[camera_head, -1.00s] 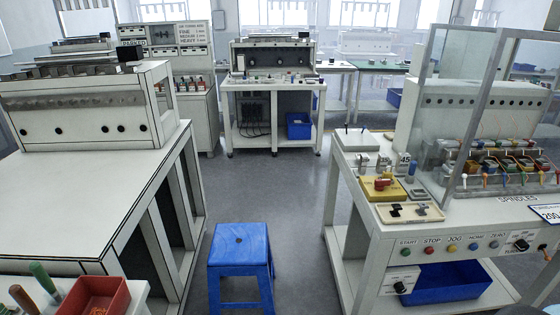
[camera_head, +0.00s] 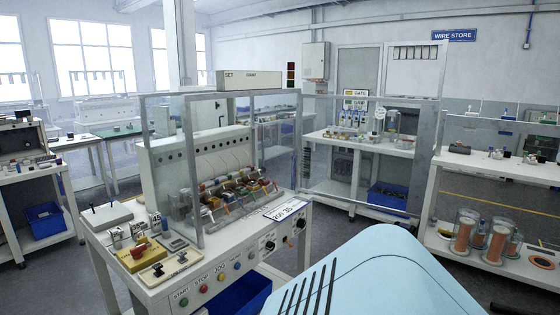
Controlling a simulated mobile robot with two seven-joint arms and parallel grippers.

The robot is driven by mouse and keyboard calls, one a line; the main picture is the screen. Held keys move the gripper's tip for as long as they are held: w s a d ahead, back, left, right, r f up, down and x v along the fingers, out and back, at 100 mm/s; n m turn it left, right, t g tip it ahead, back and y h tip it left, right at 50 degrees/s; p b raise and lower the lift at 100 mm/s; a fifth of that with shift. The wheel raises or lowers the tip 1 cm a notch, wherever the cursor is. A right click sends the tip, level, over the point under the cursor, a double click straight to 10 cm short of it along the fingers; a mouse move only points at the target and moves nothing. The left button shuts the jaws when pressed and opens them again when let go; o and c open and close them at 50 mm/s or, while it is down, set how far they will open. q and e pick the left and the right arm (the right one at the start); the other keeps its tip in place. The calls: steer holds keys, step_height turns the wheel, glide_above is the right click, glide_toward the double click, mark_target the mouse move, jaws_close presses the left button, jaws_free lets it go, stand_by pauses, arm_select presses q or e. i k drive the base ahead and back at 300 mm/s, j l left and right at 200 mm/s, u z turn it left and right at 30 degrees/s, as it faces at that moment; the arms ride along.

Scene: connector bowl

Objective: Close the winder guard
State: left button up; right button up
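The winder (camera_head: 210,150) is a white bench machine with a row of coloured spools and spindles, at the left-centre of the head view. Its guard (camera_head: 191,175) is a grey frame with clear panels standing around the spindles. One post rises at the front left and a top bar runs right to the far post. I cannot tell for sure whether the guard's front is open or shut. Coloured buttons (camera_head: 220,276) and black knobs line the bench's front face. Neither of my grippers shows.
A yellow block with a red part (camera_head: 138,254) and a small tray (camera_head: 170,265) lie on the bench's left end. Behind is a clear-panelled barrier with a grey post (camera_head: 428,165). A right-hand shelf holds jars of copper-coloured spools (camera_head: 466,236).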

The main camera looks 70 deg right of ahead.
mark_target(429, 110)
steer(key=k+l, duration=0.25)
steer(key=l, duration=0.3)
steer(key=k+l, duration=0.3)
steer(key=l, duration=0.3)
steer(key=k+l, duration=0.25)
steer(key=l, duration=0.3)
steer(key=k+l+z, duration=0.1)
steer(key=k+l, duration=0.2)
steer(key=l, duration=0.3)
steer(key=k+l, duration=0.2)
steer(key=l, duration=0.4)
steer(key=k+l, duration=0.25)
steer(key=l, duration=0.35)
steer(key=k+l, duration=0.25)
steer(key=l, duration=0.35)
steer(key=k+l+z, duration=0.1)
steer(key=k+l, duration=0.15)
steer(key=l, duration=0.35)
steer(key=k+l, duration=0.1)
steer(key=l, duration=1.1)
steer(key=k+l, duration=0.15)
steer(key=l, duration=0.45)
